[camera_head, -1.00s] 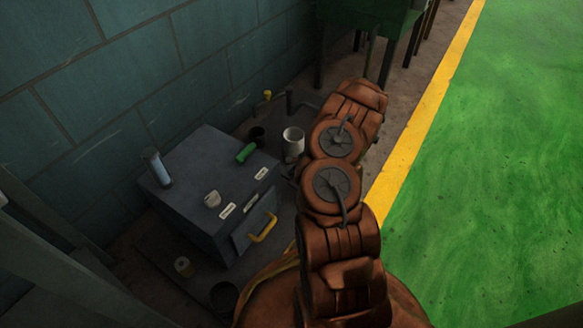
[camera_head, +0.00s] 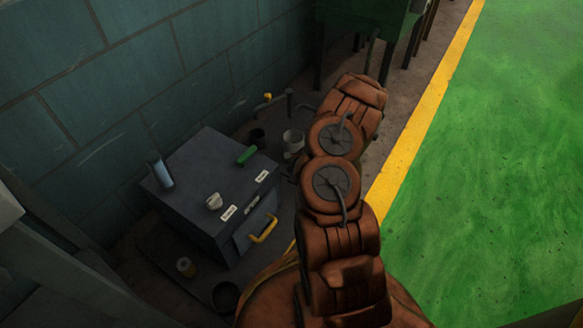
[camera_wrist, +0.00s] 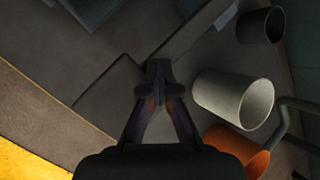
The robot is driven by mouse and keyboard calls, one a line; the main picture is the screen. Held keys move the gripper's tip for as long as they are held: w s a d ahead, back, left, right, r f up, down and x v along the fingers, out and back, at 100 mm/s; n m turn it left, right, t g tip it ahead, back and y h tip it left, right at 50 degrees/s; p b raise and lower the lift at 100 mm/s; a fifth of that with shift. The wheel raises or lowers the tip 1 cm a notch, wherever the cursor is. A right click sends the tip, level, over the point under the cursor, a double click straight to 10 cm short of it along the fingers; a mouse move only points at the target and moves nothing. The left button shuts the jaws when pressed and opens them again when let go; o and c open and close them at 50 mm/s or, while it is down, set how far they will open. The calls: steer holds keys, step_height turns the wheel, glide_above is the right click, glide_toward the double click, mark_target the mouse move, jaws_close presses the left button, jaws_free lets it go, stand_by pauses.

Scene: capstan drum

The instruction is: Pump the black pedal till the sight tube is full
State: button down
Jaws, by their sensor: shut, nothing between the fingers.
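The sight tube (camera_head: 161,174) is a pale, clear-looking cylinder standing on the left side of a grey box (camera_head: 190,167) in the head view. Its fill level is too small to read. In the wrist view my gripper (camera_wrist: 160,68) is shut and empty, with its tips over a dark flat plate (camera_wrist: 105,90) and a dark bar (camera_wrist: 200,42). One of these may be the black pedal, but I cannot tell which. I cannot tell whether the tips touch either. In the head view my arm hides my gripper and the floor under it.
The box carries a green handle (camera_head: 246,154), a white knob (camera_head: 214,201) and a yellow front handle (camera_head: 264,230). A white cup (camera_wrist: 233,98), a black cup (camera_wrist: 261,25) and an orange cup (camera_wrist: 237,150) are right of my gripper. Open green floor (camera_head: 490,170) lies right.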

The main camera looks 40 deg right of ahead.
steer(key=shift+w+a+r+p, duration=0.1)
steer(key=shift+w+r+p, duration=0.05)
steer(key=shift+r+p, duration=0.55)
steer(key=shift+w+a+r+p, duration=0.15)
steer(key=shift+r+p, duration=0.25)
steer(key=shift+r, duration=0.45)
steer(key=shift+d, duration=0.15)
steer(key=r+p, duration=0.1)
steer(key=r, duration=0.1)
steer(key=w+r+p, duration=0.1)
steer(key=r+p, duration=0.1)
steer(key=r, duration=0.1)
steer(key=shift+a+p, duration=0.2)
steer(key=shift+p, duration=0.1)
